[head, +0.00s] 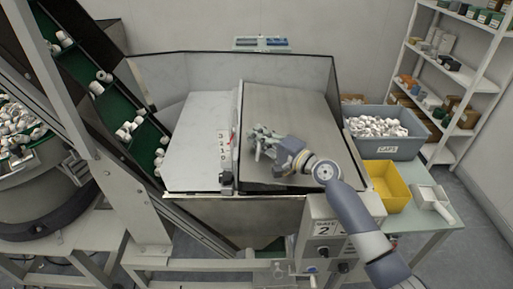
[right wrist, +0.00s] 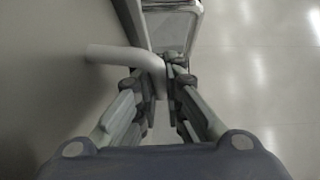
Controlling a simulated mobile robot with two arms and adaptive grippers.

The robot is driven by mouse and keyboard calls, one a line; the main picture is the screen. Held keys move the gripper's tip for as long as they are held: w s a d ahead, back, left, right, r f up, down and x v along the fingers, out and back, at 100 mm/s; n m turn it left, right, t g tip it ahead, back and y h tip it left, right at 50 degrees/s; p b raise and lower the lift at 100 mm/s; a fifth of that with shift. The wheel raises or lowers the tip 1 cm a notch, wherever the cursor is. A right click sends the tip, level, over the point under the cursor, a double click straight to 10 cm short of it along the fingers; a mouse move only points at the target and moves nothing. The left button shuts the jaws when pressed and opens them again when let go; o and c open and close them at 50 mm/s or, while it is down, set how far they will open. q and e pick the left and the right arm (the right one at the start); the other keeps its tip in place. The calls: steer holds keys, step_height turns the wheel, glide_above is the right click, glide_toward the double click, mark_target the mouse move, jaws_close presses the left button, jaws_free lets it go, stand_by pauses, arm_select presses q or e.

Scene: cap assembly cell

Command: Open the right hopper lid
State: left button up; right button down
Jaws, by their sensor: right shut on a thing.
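The hopper (head: 215,209) stands in the middle of the head view with two flat panels on top. The right lid (head: 290,108) is a darker grey panel on the right half; I cannot tell whether it is fully down or slightly raised. The left lid (head: 195,130) is paler and lies beside it. My right gripper (head: 256,140) is over the left part of the right lid. In the right wrist view its fingers (right wrist: 166,85) are shut on a pale curved lid handle (right wrist: 125,56), partly hidden by the fingers. My left gripper is out of view.
A green conveyor (head: 112,95) with white caps rises at the left. At the right, a grey bin (head: 388,148) of white caps, a yellow bin (head: 395,199) and a white scoop (head: 432,196) stand on a table. A control box (head: 322,240) is on the hopper front. Shelves stand behind.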

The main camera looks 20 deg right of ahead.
steer(key=s+d+r+m+t+b, duration=0.25)
steer(key=d+r, duration=0.25)
steer(key=r, duration=0.3)
steer(key=s+d+r+m+t+b, duration=0.1)
steer(key=d+r+m+t+b, duration=0.25)
steer(key=d+r, duration=0.35)
steer(key=s+d+r+m+t+h+b, duration=0.2)
steer(key=d+r+m+h, duration=0.1)
steer(key=d+m, duration=0.3)
steer(key=s+d+r+m+t+h+b, duration=0.2)
steer(key=d+m, duration=0.4)
steer(key=d, duration=0.5)
steer(key=shift+s+r+m+t+h, duration=0.3)
steer(key=shift+s+r+t+h, duration=0.15)
steer(key=shift+r+h, duration=0.75)
steer(key=shift+f, duration=0.15)
steer(key=c, duration=1.7)
jaws_free()
steer(key=shift+a, duration=0.1)
